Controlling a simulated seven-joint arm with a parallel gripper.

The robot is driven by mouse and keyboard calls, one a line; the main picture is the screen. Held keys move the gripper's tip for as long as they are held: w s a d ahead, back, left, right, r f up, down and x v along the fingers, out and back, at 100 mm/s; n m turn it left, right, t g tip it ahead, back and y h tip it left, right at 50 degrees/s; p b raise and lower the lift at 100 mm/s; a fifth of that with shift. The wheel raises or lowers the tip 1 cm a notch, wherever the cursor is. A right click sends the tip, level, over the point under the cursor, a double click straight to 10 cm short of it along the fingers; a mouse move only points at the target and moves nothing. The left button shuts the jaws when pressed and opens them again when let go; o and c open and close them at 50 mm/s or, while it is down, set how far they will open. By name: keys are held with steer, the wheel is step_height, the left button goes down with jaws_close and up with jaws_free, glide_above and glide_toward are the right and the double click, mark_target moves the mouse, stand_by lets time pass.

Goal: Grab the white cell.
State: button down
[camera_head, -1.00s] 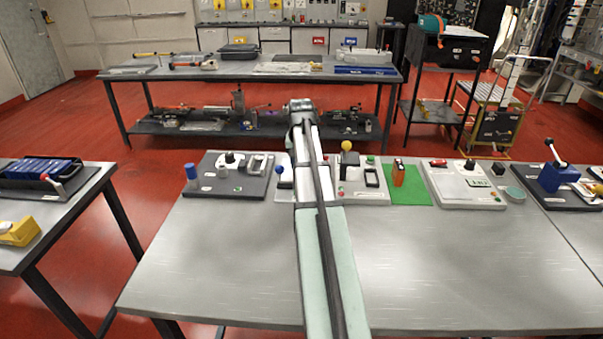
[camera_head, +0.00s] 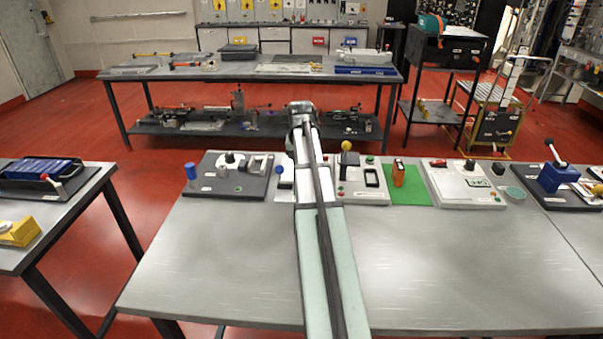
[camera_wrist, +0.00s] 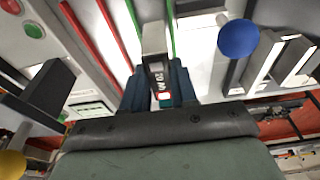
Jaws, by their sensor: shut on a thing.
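The white cell (camera_wrist: 154,42) is a pale block with a dark printed label and a small red-and-white mark. In the wrist view it sits between the two dark teal fingers of my gripper (camera_wrist: 159,86), which is shut on it. The cell's far end points toward an area with red and green strips. I cannot tell whether it still touches a surface. In the head view my own arm hides the gripper tips and the cell.
A blue ball knob (camera_head: 279,169) stands close to the left of my arm, also in the wrist view (camera_wrist: 238,39). A yellow ball knob (camera_head: 346,146) stands to the right. Panels line the bench's back edge; the front of the bench (camera_head: 460,265) is clear.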

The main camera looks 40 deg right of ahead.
stand_by(0.3)
steer(key=shift+r, duration=2.45)
